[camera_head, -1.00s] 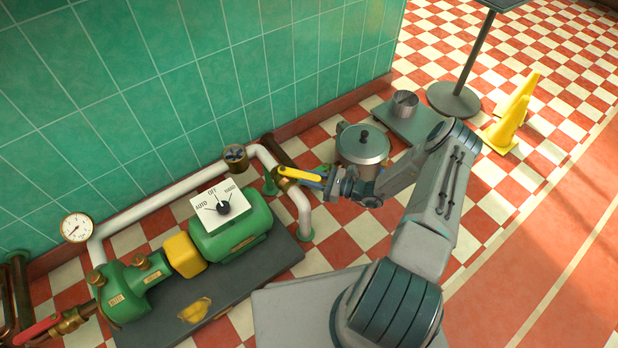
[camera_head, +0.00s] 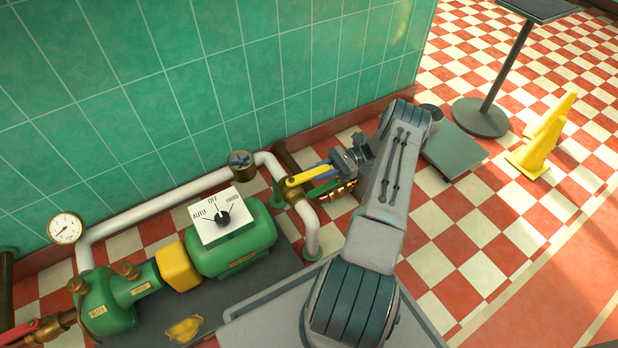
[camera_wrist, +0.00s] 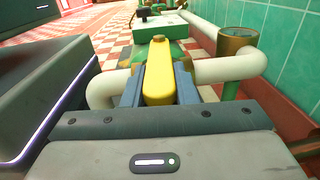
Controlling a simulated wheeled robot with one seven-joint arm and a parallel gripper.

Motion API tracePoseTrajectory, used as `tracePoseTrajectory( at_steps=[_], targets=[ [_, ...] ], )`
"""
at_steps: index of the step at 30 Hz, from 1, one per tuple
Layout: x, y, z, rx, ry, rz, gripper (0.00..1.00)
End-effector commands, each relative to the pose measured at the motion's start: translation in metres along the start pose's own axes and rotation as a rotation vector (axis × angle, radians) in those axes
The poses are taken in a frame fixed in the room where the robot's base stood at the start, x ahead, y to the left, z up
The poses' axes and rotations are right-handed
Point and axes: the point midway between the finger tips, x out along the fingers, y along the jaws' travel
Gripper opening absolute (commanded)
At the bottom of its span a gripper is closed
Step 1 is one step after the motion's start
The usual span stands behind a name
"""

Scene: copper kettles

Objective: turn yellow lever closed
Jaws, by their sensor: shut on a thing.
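The yellow lever (camera_head: 308,178) sits on a brass valve (camera_head: 296,194) on the white pipe, beside the green tiled wall. In the head view it points to the right, roughly in line with the brass pipe behind it. My gripper (camera_head: 324,174) is shut on the lever's outer end, with my arm reaching in from the right. In the wrist view the yellow lever (camera_wrist: 158,75) lies between the two blue fingers of my gripper (camera_wrist: 159,88). The fingers hide parts of its sides.
A green pump (camera_head: 230,245) with an AUTO/OFF/HAND dial plate (camera_head: 222,216) stands left of the valve. A pressure gauge (camera_head: 65,229) is further left, a red lever (camera_head: 22,331) at lower left. Yellow cones (camera_head: 540,143) and a stand (camera_head: 482,117) are at right.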

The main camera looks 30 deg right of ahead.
Motion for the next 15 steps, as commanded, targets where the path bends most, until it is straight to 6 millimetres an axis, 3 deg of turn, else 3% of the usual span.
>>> tracePoseTrajectory(
  at_steps=[15],
  targets=[
    [-0.0067, -0.0047, -0.0003, 0.000, -0.005, 0.096, 0.00]
  ],
)
